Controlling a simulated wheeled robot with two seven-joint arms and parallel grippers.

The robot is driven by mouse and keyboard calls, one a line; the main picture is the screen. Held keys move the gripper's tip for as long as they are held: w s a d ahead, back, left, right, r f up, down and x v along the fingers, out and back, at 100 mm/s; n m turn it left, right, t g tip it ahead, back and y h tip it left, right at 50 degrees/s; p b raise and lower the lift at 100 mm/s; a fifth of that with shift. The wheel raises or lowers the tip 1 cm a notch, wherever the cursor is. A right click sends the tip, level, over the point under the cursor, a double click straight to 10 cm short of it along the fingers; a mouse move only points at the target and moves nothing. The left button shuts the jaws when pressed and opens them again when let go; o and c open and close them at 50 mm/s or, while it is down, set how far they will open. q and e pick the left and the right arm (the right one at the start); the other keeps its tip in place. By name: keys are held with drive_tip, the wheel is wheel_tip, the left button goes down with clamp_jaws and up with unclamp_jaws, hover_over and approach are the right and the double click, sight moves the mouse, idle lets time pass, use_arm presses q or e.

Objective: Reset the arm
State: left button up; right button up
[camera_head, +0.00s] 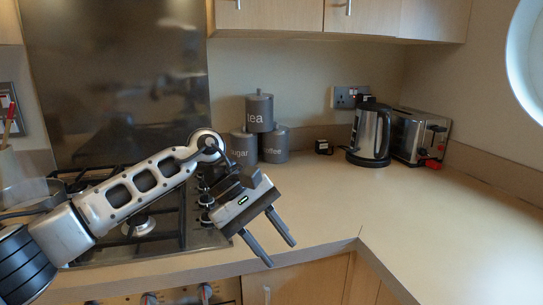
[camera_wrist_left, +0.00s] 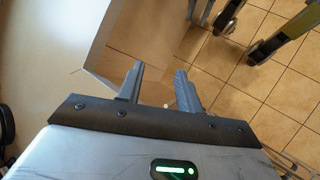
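My left arm comes in from the left in the head view, over the gas hob. My left gripper (camera_head: 281,253) hangs at the front edge of the counter, tilted down to the right. Its two fingers are apart with nothing between them. In the left wrist view the gripper (camera_wrist_left: 157,88) also shows its fingers apart, above a tiled floor. My right gripper is not seen in the head view.
The gas hob (camera_head: 143,225) lies under my left arm. Grey canisters (camera_head: 259,113), a kettle (camera_head: 372,134) and a toaster (camera_head: 419,136) stand at the back of the counter (camera_head: 440,220). The counter's right part is clear. Tiled floor (camera_wrist_left: 265,75) shows below.

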use_arm(q)
drive_tip(key=s+d+n+h, duration=0.7)
drive_tip(key=d+n+h, duration=0.2)
drive_tip(key=n+h, duration=0.4)
drive_tip(key=w+a+f+m+t+y, duration=0.1)
drive_tip(key=a+f+m+t+y, duration=0.25)
drive_tip(key=m+t, duration=0.6)
drive_tip(key=a+f+m+t+y, duration=0.3)
drive_tip(key=a+f+m+t, duration=0.15)
drive_tip(key=m, duration=0.95)
drive_tip(key=w+a+f+m+t+y, duration=0.1)
drive_tip(key=a+f+m+t+y, duration=0.4)
drive_tip(key=m, duration=0.7)
drive_tip(key=s+a+f+n+g+y, duration=0.5)
drive_tip(key=s+a+f+n, duration=0.5)
drive_tip(key=s+f+n, duration=0.4)
drive_tip(key=shift+s+f+n, duration=0.3)
drive_tip(key=shift+f+n, duration=0.1)
drive_tip(key=shift+n, duration=0.05)
drive_tip(key=shift+a+y, duration=0.1)
drive_tip(key=shift+y, duration=0.15)
